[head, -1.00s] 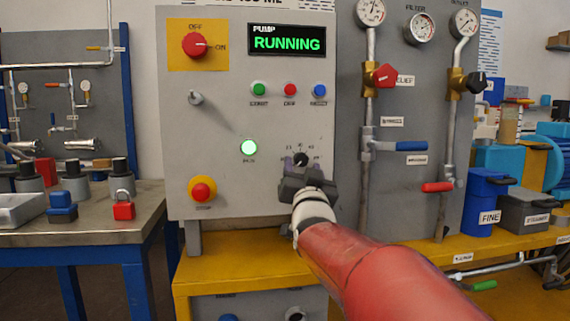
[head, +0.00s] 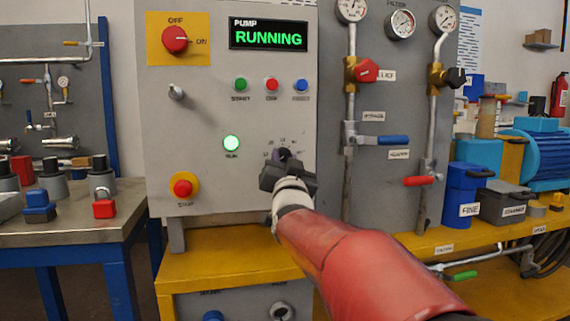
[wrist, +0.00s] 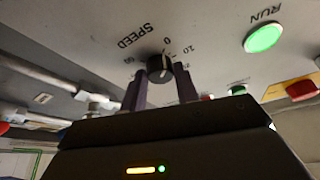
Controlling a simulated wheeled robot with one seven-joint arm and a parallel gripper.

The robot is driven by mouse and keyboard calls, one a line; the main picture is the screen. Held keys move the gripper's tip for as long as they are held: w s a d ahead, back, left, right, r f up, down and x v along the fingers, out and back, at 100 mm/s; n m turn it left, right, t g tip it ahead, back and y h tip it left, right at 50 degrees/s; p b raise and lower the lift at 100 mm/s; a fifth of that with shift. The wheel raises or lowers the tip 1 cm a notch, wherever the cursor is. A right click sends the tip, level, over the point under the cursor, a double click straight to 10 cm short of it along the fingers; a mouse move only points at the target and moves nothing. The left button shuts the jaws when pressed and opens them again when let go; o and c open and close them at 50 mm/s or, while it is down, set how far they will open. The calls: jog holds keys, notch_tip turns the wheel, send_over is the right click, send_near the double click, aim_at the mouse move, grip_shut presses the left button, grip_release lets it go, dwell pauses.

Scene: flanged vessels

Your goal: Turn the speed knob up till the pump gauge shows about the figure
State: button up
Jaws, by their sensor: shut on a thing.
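The black speed knob (wrist: 158,68) sits on the grey panel in the wrist view, under the lettering SPEED, with a white pointer line and a number scale around it. My gripper (wrist: 160,80) has one purple-grey finger on each side of the knob and is shut on it. In the head view my gripper (head: 284,160) is at the panel's lower right and mostly hides the knob. Three gauges show at the top right: a left gauge (head: 352,9) cut by the frame edge, a middle gauge (head: 400,26) and a right gauge (head: 443,18). Their readings are too small to tell.
The pump display (head: 268,36) reads RUNNING, and a green RUN lamp (head: 231,143) is lit. A red stop button (head: 182,188) is left of my gripper. Pipes with a blue-handled valve (head: 382,141) and a red-handled valve (head: 418,181) stand to the right.

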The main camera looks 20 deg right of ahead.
jog(key=m+h, duration=0.1)
jog(key=m, duration=0.1)
jog(key=m+g+h, duration=0.1)
jog(key=m, duration=0.1)
jog(key=shift+a+r, duration=0.15)
jog(key=shift+a, duration=0.05)
jog(key=shift+m+g+h, duration=0.4)
jog(key=shift+m+g, duration=0.1)
jog(key=shift+m, duration=0.8)
jog(key=o, duration=1)
jog(key=shift+c, duration=0.2)
jog(key=v, duration=0.7)
jog(key=shift+s+a+b, duration=0.15)
jog(key=shift+s+b, duration=0.15)
jog(key=shift+s, duration=0.05)
